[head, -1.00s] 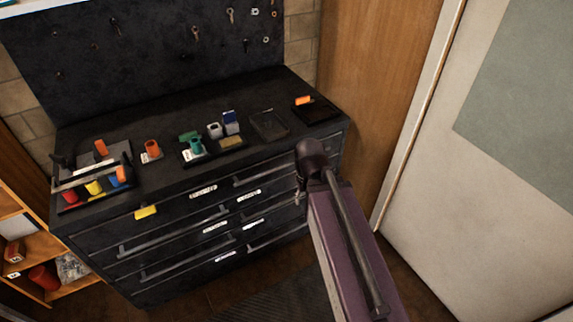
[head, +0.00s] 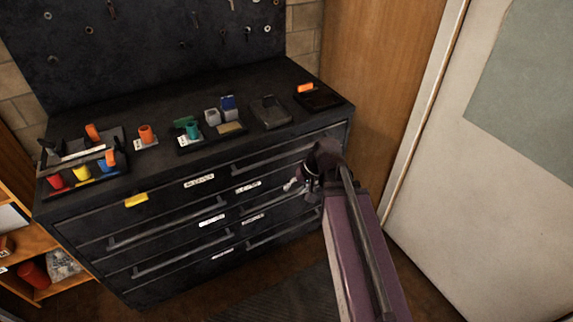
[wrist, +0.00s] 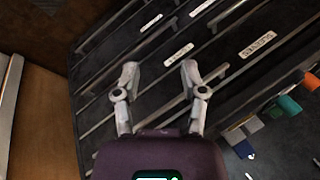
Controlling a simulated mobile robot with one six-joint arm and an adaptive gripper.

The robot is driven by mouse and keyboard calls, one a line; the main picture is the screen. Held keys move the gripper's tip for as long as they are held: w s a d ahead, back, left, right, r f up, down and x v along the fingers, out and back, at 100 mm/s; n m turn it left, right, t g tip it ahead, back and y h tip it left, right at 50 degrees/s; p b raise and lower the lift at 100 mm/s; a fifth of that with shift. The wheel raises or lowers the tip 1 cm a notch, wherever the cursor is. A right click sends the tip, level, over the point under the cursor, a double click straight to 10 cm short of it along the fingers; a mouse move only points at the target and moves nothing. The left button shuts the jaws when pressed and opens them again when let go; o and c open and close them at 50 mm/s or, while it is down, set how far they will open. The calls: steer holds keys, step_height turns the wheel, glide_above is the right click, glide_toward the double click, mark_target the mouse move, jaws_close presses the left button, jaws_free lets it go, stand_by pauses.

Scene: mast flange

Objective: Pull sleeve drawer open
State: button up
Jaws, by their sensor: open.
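The black drawer cabinet (head: 160,243) has two columns of drawers with long bar handles and white labels. All drawers look shut. My gripper (head: 293,186) is in front of the right column, close to its upper drawers. In the wrist view my gripper (wrist: 160,72) is open and empty, its two fingers spread toward the drawer fronts. A bar handle (wrist: 187,98) passes close to the right finger in that view; I cannot tell whether they touch.
The cabinet top holds a black tote (head: 85,165) with coloured cylinders, small trays and an orange cylinder (head: 145,134). A yellow tag (head: 136,200) is on the upper left front. A wooden panel (head: 380,80) and pale door (head: 470,190) stand right. Open shelves (head: 25,255) stand left.

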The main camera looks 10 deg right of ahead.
steer(key=w+d+f+m+t+y+b, duration=0.25)
steer(key=w+f+t+y+b, duration=0.3)
steer(key=b, duration=0.55)
steer(key=m+t+y+b, duration=0.1)
steer(key=m+t+b, duration=0.5)
steer(key=b, duration=0.6)
glide_toward(288, 155)
steer(key=v, duration=0.3)
steer(key=shift+d, duration=0.1)
steer(key=x, duration=1.3)
steer(key=shift+w+a, duration=0.25)
steer(key=shift+a, duration=0.05)
